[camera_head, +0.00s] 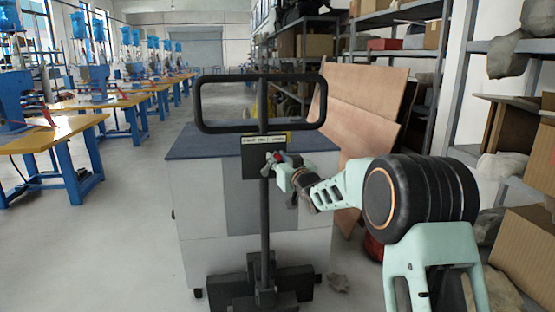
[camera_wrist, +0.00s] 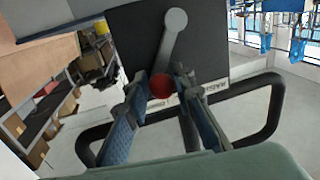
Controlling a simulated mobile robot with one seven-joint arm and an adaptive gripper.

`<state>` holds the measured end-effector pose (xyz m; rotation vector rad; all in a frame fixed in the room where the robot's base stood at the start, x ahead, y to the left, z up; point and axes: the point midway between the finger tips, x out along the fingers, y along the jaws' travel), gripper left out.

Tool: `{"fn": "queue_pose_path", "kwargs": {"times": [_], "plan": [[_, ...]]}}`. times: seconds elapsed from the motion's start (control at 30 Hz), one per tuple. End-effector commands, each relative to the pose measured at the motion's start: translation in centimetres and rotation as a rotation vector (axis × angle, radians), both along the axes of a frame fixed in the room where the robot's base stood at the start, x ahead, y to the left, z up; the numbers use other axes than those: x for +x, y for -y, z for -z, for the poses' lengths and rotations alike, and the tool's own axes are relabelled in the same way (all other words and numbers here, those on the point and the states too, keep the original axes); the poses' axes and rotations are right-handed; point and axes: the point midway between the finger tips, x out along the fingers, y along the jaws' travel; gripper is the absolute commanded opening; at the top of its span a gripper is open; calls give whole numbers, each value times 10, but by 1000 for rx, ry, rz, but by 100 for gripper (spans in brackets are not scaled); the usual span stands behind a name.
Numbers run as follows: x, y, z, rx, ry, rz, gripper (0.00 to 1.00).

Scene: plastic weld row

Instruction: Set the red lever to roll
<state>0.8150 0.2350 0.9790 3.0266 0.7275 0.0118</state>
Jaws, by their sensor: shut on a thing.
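The red lever's round knob (camera_wrist: 162,86) sits between the two fingers of my gripper (camera_wrist: 157,92) in the wrist view. Its grey arm (camera_wrist: 172,45) runs from the knob to a round pivot on a black panel (camera_wrist: 215,50). My gripper is shut on the knob. In the head view my gripper (camera_head: 279,163) is at the front of the black panel (camera_head: 252,165), with a bit of red at its tips. A pale label strip (camera_head: 266,139) lies along the panel's top edge; its words are too small to read.
A black looped handle (camera_head: 262,78) stands above the panel on a post with a dark floor base (camera_head: 260,292). A grey cabinet with a dark top (camera_head: 200,146) is behind. Wooden boards (camera_head: 365,100) and shelving stand at right. The left floor is clear towards the machine tables.

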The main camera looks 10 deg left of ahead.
Motion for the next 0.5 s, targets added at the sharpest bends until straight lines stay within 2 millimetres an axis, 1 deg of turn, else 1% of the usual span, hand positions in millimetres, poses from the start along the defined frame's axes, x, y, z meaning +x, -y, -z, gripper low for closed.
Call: {"fn": "queue_pose_path", "kwargs": {"times": [0.27, 0.5], "plan": [[-2, -6, 0, -66, 17, -4, 0], [-5, -16, -4, -216, 62, -5, 0]]}}
